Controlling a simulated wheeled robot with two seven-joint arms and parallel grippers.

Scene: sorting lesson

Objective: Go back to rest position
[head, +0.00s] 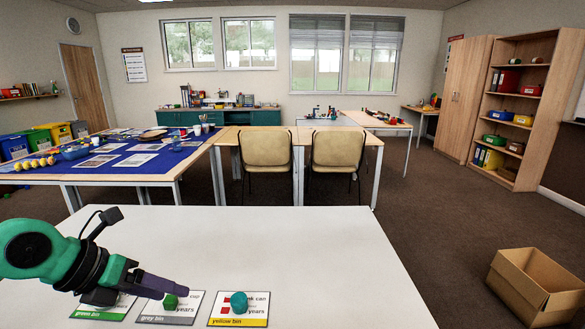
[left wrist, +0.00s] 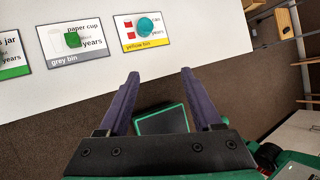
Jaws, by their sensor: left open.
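My left gripper (head: 172,287) is over the near left part of the white table (head: 300,240); in the left wrist view its two purple fingers (left wrist: 160,74) are spread with nothing held between them. A grey bin card (head: 178,319) has a green block (head: 170,302) on it, also seen in the left wrist view (left wrist: 72,40). To its right, a yellow bin card (head: 258,312) has a teal rounded piece (head: 239,303) on it. A green bin card (head: 112,312) lies at the left, partly hidden by my left arm. My right gripper is not in view.
An open cardboard box (head: 540,285) stands on the floor at the right. Two chairs (head: 265,150) stand beyond the table. A blue-covered table (head: 110,178) with cards and cups is at the left. The white table's right half is clear.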

